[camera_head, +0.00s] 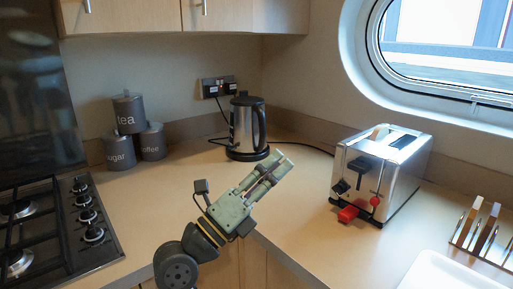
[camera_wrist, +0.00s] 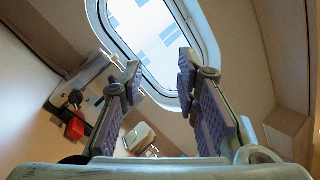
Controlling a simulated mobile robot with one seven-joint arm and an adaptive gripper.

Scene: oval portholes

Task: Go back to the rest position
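My gripper (camera_head: 278,166) is raised over the counter corner in the head view, tilted up and to the right. Its two fingers show in the wrist view (camera_wrist: 160,75), spread apart with nothing between them. The gripper is open and empty and touches nothing that I can see. In the head view it appears in front of and below the kettle, left of the toaster.
A chrome toaster (camera_head: 392,172) with a red piece (camera_head: 348,214) at its front stands on the right. A kettle (camera_head: 247,125) and grey canisters (camera_head: 129,115) stand at the back. A gas hob (camera_head: 60,225) is left. Counter (camera_head: 290,205) between gripper and toaster is clear.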

